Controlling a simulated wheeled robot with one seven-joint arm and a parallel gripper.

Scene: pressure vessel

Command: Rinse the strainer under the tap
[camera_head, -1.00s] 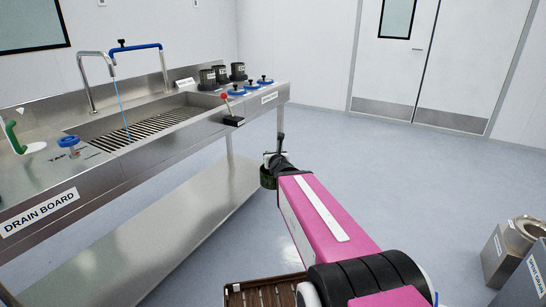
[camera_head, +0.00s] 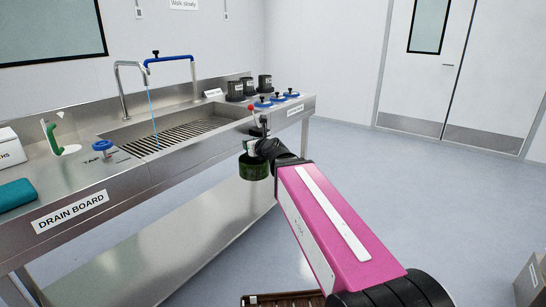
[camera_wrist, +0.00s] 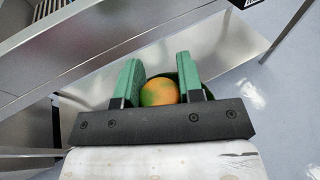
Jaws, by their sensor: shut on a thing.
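In the wrist view, my gripper's green fingers (camera_wrist: 160,82) flank a round orange-and-green thing (camera_wrist: 160,92), which seems to sit inside the strainer; the strainer itself is mostly hidden there. The tap (camera_head: 121,90) is a bent steel spout at the back of the sink. A thin blue stream of water (camera_head: 153,108) falls from it onto the slatted sink grate (camera_head: 183,136), left of the strainer.
A blue valve knob (camera_head: 103,148) and a green-handled thing (camera_head: 55,136) stand left of the sink. A red-topped lever (camera_head: 251,109) stands close behind my gripper. Dark pots (camera_head: 250,87) and blue knobs line the right end.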

